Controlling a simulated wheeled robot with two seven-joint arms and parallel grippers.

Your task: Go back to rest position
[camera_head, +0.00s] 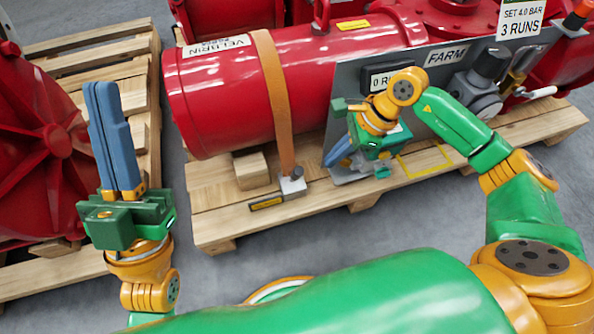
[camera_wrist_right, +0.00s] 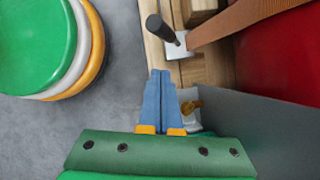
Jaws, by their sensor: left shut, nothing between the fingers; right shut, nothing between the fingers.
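My left gripper (camera_head: 112,135) is at the left of the head view, its blue fingers shut with nothing between them. It is over the gap between the left pallet and the middle pallet. My right gripper (camera_head: 338,152) is in front of the grey panel (camera_head: 345,100) of the red actuator, low and near the pallet. In the right wrist view my right gripper (camera_wrist_right: 160,80) shows its blue fingers together and empty, beside the grey panel's edge (camera_wrist_right: 250,125). A small brass-coloured part (camera_wrist_right: 191,107) shows just right of the fingers.
A red cylinder (camera_head: 225,95) lies on a wooden pallet (camera_head: 225,210), held by an orange strap (camera_head: 277,100) with a ratchet block (camera_head: 292,185). Gauges and a valve lever (camera_head: 541,92) stick out at the right. Another pallet (camera_head: 100,55) and red casting (camera_head: 40,150) stand left. Grey floor (camera_head: 330,235) is open in front.

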